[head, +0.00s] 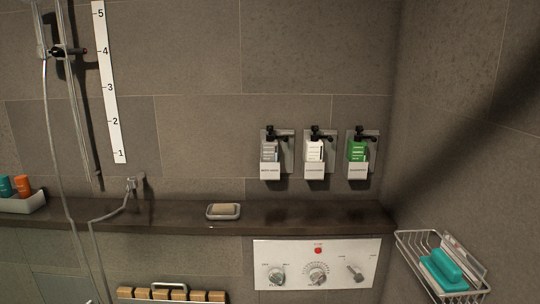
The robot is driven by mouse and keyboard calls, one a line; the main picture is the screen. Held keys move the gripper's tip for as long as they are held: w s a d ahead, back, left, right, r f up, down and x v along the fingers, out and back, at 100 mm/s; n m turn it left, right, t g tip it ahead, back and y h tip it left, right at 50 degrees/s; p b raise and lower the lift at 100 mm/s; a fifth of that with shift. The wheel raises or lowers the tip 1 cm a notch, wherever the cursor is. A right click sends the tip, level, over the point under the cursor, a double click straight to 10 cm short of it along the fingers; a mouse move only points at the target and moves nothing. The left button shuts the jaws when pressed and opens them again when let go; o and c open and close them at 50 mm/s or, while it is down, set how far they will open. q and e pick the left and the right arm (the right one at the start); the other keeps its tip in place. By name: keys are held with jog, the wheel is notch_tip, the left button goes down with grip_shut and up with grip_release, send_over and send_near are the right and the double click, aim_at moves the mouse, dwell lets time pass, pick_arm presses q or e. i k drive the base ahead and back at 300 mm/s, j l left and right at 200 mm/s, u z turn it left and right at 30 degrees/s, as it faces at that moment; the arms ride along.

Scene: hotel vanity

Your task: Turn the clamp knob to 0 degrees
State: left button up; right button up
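A dark clamp with a knob-like end (68,51) sits on the upright shower rail (80,110) at the upper left in the head view. A white strip numbered 1 to 5 (109,80) is on the wall beside the rail, and the clamp is near the height of the 4. Neither of my grippers is in view.
A dark ledge (300,215) crosses the wall, holding a soap dish (223,211). Below it is a white control panel (300,250) with dials and a lever. A wire basket (415,262) is at the lower right. A hose (58,170) hangs near the rail.

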aim_at(56, 52)
jog(key=i, duration=1.15)
jog(key=u, duration=0.3)
jog(key=k+j, duration=0.05)
